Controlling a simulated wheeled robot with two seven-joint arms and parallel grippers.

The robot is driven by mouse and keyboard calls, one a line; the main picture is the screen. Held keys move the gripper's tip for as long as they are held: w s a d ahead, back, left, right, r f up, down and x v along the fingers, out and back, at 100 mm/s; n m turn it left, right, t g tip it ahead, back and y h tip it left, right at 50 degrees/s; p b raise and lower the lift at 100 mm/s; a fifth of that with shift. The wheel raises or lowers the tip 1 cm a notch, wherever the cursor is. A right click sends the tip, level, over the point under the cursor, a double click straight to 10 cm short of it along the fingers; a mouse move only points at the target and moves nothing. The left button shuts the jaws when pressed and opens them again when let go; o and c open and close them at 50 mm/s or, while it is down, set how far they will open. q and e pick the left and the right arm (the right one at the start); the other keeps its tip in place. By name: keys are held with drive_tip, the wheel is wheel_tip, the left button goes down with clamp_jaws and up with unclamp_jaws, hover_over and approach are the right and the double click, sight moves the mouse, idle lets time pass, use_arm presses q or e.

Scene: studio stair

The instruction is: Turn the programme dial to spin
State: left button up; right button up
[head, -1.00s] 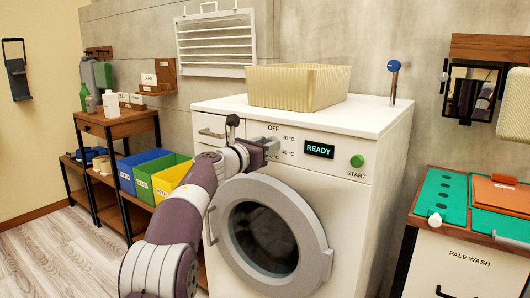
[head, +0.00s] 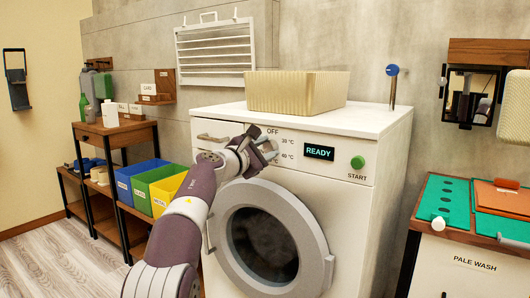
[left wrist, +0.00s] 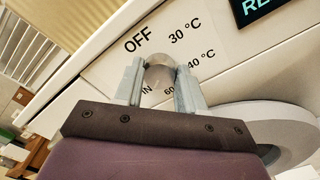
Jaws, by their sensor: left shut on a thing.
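The programme dial (left wrist: 160,70) is a pale round knob on the washer's front panel. In the left wrist view it sits between the two fingers of my left gripper (left wrist: 162,85), which is shut on it. Around the dial are the labels OFF, 30 °C, 40 °C, a partly hidden 60 and the letters "IN" of a covered label. In the head view my left gripper (head: 268,149) reaches the panel below OFF and mostly hides the dial. Which label the dial points at cannot be told. My right gripper is not in view.
The washing machine (head: 350,215) has a lit READY display (head: 319,152), a green START button (head: 357,162) and a closed round door (head: 315,240) below my arm. A cream basket (head: 296,92) stands on top. Colored bins (head: 165,192) stand left; a PALE WASH cabinet (head: 475,262) stands right.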

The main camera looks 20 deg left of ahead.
use_arm(q)
drive_tip(key=shift+f, duration=0.15)
idle(0.3)
drive_tip(key=o, duration=1.1)
drive_tip(key=shift+c, duration=0.2)
drive_tip(key=shift+s+a+b, duration=0.1)
drive_tip(key=shift+s+b, duration=0.2)
drive_tip(key=shift+b, duration=0.05)
drive_tip(key=b+v, duration=0.3)
drive_tip(key=v, duration=0.9)
drive_tip(key=shift+b, duration=0.35)
